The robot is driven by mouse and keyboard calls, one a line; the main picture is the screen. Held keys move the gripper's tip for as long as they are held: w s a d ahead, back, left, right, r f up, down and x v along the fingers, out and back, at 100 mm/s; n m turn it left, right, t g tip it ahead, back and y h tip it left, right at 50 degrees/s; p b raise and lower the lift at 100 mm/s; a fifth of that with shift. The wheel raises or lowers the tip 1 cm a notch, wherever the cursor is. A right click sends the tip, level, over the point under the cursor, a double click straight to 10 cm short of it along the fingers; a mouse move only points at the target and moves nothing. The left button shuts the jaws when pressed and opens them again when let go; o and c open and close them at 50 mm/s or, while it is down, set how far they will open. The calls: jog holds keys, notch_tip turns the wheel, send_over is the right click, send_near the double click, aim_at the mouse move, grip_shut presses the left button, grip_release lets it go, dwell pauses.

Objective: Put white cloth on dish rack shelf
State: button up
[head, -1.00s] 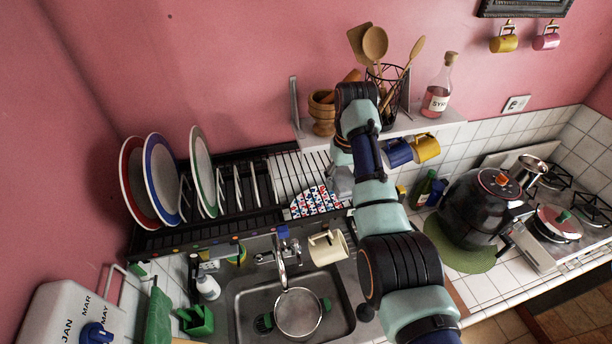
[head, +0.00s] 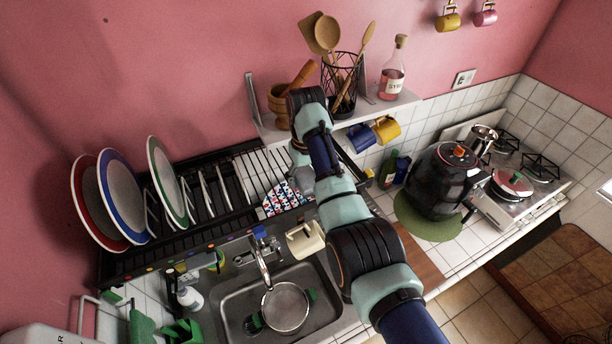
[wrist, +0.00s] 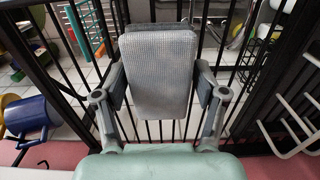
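The white cloth (wrist: 158,78) looks like a folded, pale grey-white woven pad in the wrist view. It sits between the two fingers of my gripper (wrist: 160,85), which close on its sides. Below it are the black bars of the dish rack (wrist: 150,132). In the head view my gripper (head: 302,172) is low over the right end of the dish rack shelf (head: 258,172). There my arm hides most of the cloth, and I cannot tell whether it touches the bars.
A red, blue and white patterned cloth (head: 284,199) lies on the rack beside my gripper. Plates (head: 122,195) stand at the rack's left. A cream mug (head: 305,239) hangs below its front edge. A small shelf (head: 400,105) with a mortar and utensil holder is behind my arm.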

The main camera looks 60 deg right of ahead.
aim_at(306, 176)
jog(key=shift+o, duration=0.6)
notch_tip(306, 176, up, 4)
jog(key=shift+r, duration=0.25)
jog(key=shift+f, duration=0.1)
